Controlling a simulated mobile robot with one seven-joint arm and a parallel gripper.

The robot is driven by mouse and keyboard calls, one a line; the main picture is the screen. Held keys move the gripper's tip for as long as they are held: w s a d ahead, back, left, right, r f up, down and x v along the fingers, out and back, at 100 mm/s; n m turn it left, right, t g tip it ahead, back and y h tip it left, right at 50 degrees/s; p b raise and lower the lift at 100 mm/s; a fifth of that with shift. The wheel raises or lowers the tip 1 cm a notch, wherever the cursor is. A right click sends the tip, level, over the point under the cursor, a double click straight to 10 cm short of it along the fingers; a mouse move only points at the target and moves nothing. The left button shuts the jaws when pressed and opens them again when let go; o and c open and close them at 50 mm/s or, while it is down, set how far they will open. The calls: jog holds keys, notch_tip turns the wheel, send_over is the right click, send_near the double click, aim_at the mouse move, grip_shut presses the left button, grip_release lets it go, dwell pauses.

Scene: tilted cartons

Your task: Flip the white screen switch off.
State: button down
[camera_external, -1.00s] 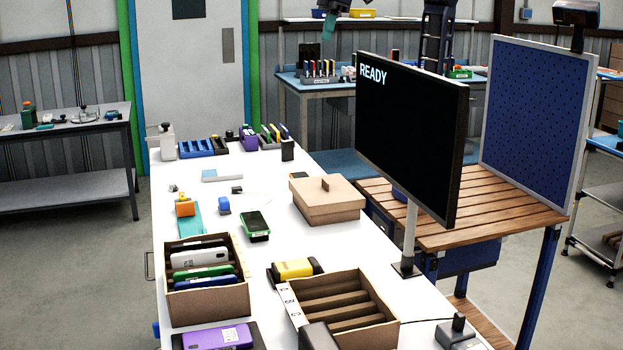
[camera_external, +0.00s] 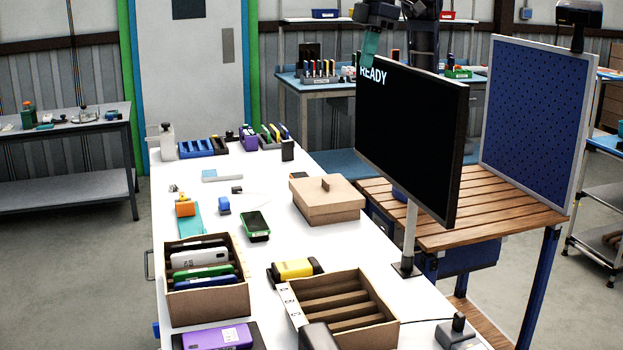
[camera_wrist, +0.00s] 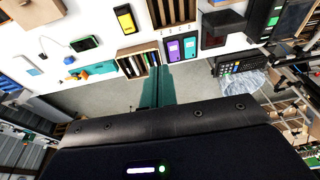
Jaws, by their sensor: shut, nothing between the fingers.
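A black screen (camera_external: 410,140) showing READY stands on a pale post at the right edge of the white table (camera_external: 290,170). A small box with a dark upright lever (camera_external: 457,332) and a cable sits at the table's near right, cut by the frame edge. I cannot tell its lever setting or whether it is the white screen switch. My gripper (camera_external: 369,48), with teal fingers, is high behind the screen's upper left corner, far from that box. In the wrist view my gripper (camera_wrist: 158,82) is shut and empty, over the table's edge and floor.
A lidded carton (camera_external: 327,203), an open carton with upright phones (camera_external: 205,285) and a slotted carton (camera_external: 345,310) stand on the table. A yellow device (camera_external: 294,269) and a green-edged phone (camera_external: 255,225) lie between them. A slatted bench (camera_external: 470,215) is beyond the screen.

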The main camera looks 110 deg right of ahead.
jog(key=s+a+f, duration=0.4)
jog(key=s+a, duration=0.2)
jog(key=a, duration=0.4)
jog(key=s+a+f, duration=0.4)
jog(key=s+a, duration=0.2)
jog(key=a, duration=0.4)
jog(key=s+a+f, duration=0.4)
jog(key=s+a, duration=0.1)
jog(key=a, duration=0.5)
jog(key=s+x, duration=0.3)
jog(key=x, duration=0.9)
jog(key=s+d+f+x, duration=0.1)
jog(key=s+x, duration=0.1)
jog(key=x, duration=1.1)
jog(key=shift+s+f, duration=0.4)
jog(key=shift+s, duration=0.1)
jog(key=shift+f, duration=0.1)
send_over(479, 348)
jog(key=f, duration=1.2)
jog(key=shift+s, duration=0.3)
jog(key=shift+s+f, duration=0.1)
jog(key=shift+f, duration=0.65)
